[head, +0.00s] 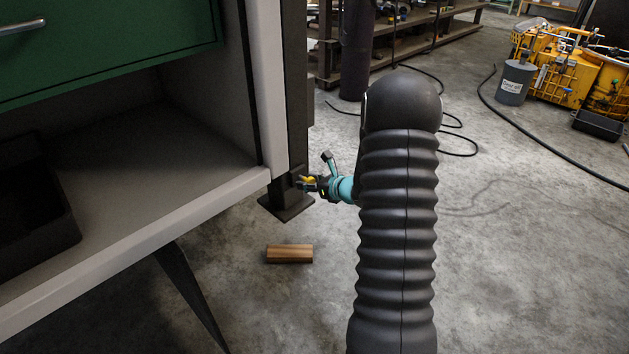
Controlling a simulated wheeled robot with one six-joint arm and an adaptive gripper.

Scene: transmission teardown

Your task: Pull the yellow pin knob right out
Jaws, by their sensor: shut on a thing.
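The yellow pin knob (308,179) is a small yellow spot low on the dark upright post (297,100), just above the post's flat foot plate (287,207). My gripper (306,183) reaches in from the right, low down, with its fingers at the knob. It is shut on the knob, though the fingers are small here and cover part of it. The pin behind the knob is hidden, so I cannot tell how far it sits in the post.
A workbench with a green drawer (110,45) and a pale shelf edge (150,235) stands on the left, close to the post. A wooden block (289,253) lies on the floor below. Black hoses (540,140) cross the floor on the right. Yellow machinery (570,70) stands at the back right.

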